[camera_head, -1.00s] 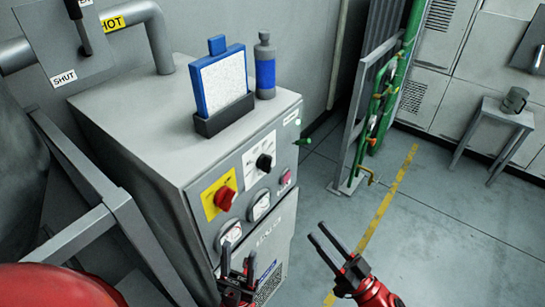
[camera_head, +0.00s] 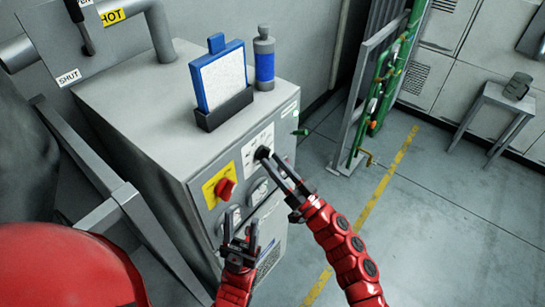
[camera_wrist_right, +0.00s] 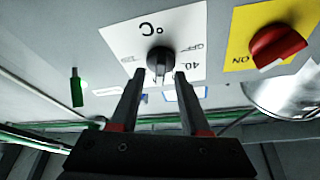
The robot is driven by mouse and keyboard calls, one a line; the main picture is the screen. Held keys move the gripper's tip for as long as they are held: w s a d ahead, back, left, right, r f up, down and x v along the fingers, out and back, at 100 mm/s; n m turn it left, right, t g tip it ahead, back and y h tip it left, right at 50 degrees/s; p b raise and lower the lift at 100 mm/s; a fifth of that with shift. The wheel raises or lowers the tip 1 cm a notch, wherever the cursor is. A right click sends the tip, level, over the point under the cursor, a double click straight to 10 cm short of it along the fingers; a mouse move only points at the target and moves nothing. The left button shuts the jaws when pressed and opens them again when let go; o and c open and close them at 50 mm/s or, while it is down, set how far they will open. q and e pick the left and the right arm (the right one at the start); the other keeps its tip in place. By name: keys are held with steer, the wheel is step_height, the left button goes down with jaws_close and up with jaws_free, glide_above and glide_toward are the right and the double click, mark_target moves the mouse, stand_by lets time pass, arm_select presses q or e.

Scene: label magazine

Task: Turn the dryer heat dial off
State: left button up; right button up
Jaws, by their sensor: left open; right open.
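The black heat dial (camera_head: 262,153) sits on a white °C plate on the front panel of the grey dryer cabinet (camera_head: 135,105). In the right wrist view the dial (camera_wrist_right: 159,62) is just ahead of my fingertips, between their lines. "OFF" and "40" markings show to the dial's right there. My right gripper (camera_head: 268,166) is open in front of the dial; it also shows in the right wrist view (camera_wrist_right: 157,75). Whether a finger touches the dial is unclear. My left gripper (camera_head: 240,230) is open, low in front of the panel, near the gauges.
A red knob on a yellow plate (camera_head: 225,188) is beside the dial; it also shows in the right wrist view (camera_wrist_right: 278,46). A blue-framed clipboard (camera_head: 222,78) and grey-blue bottle (camera_head: 264,60) stand on top. Green piping (camera_head: 383,90) is to the right.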

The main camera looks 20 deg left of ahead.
steer(key=shift+w+a+r, duration=0.15)
steer(key=shift+w+a, duration=0.05)
steer(key=shift+a, duration=0.2)
steer(key=shift+c, duration=0.2)
jaws_close()
steer(key=shift+n, duration=0.3)
